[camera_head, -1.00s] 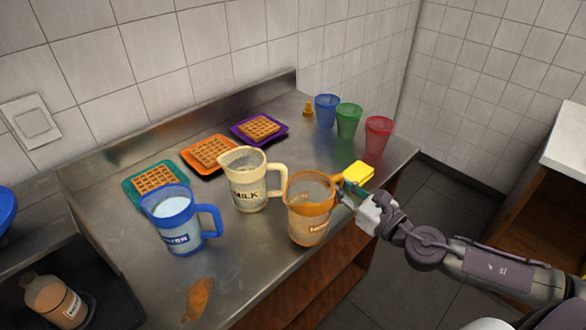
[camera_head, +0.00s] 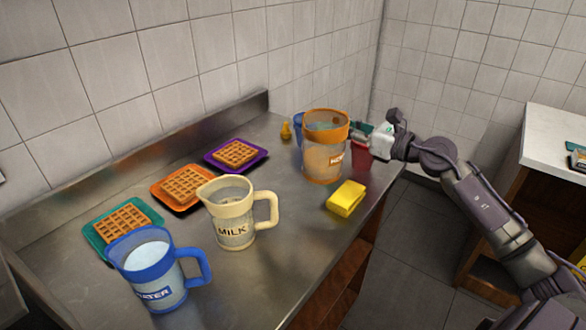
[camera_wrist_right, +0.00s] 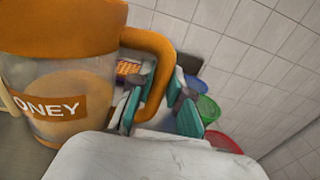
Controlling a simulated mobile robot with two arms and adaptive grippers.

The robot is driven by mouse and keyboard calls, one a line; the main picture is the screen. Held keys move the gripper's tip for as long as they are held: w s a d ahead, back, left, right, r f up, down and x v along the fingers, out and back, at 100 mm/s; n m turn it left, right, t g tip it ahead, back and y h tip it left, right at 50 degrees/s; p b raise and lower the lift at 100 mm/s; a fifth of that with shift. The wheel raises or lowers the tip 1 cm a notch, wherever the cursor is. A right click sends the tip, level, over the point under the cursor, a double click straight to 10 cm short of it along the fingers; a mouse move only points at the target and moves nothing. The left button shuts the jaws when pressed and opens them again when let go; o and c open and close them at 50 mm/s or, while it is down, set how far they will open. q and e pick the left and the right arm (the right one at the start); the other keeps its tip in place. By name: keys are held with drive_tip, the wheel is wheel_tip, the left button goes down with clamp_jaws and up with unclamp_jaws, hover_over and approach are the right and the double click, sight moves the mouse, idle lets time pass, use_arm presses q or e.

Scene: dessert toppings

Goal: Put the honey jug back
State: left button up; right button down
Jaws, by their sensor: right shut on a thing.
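The honey jug (camera_head: 325,160) is a clear jug with an orange rim, handle and label. In the head view it is upright near the far right end of the counter, in front of the cups. I cannot tell whether its base touches the counter. My right gripper (camera_head: 372,138) is at its right side, shut on the handle. In the right wrist view the "HONEY" label (camera_wrist_right: 50,107) shows, and the green finger pads of the gripper (camera_wrist_right: 160,100) are on either side of the orange handle (camera_wrist_right: 158,75). My left gripper is not in view.
The cream milk jug (camera_head: 232,215) and blue water jug (camera_head: 155,270) stand on the counter (camera_head: 280,265). A yellow sponge (camera_head: 346,199) lies near the front edge. Waffles on teal, orange and purple (camera_head: 210,160) plates line the back. A red cup (camera_head: 362,158) is behind the gripper.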

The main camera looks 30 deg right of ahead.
drive_tip(key=shift+w+a+f+p, duration=0.15)
drive_tip(key=shift+w+a+f, duration=0.75)
drive_tip(key=shift+w+f, duration=0.65)
drive_tip(key=shift+w+a+f+p, duration=0.15)
drive_tip(key=shift+w+a+f, duration=0.7)
drive_tip(key=shift+w+f, duration=0.65)
drive_tip(key=shift+w+a+f+p, duration=0.15)
drive_tip(key=shift+w+a+f, duration=0.95)
drive_tip(key=shift+f, duration=0.75)
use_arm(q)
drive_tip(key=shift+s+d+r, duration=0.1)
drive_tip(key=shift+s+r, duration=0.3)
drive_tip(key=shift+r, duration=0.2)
use_arm(e)
drive_tip(key=shift+w+d, duration=0.15)
drive_tip(key=shift+d, duration=0.05)
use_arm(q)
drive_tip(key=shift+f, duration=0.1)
use_arm(e)
drive_tip(key=c, duration=1.6)
unclamp_jaws()
drive_tip(key=shift+f, duration=0.25)
drive_tip(key=o, duration=0.5)
drive_tip(key=shift+r, duration=0.1)
